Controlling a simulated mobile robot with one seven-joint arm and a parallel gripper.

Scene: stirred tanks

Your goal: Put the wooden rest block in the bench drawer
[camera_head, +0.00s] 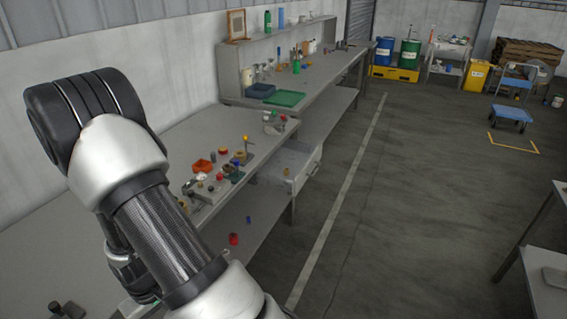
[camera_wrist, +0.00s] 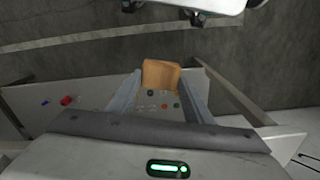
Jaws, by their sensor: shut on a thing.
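The wooden rest block (camera_wrist: 160,75) is a light brown block between the tips of my gripper (camera_wrist: 160,82) in the wrist view. My gripper is shut on it. In the head view my arm fills the left side, and the gripper's fingers cannot be made out there. The bench drawer (camera_head: 304,169) is a pale grey drawer under the bench top in the head view, and it stands pulled out. A small orange-brown patch shows at its front. In the wrist view pale panels lie around and below the fingers, and I cannot tell surely which belong to the drawer.
The near bench (camera_head: 215,130) holds small parts and an orange tray (camera_head: 203,166). A red item (camera_head: 234,239) and a blue item (camera_head: 249,220) are on its lower shelf. Several small coloured things (camera_wrist: 152,106) show between the fingers.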

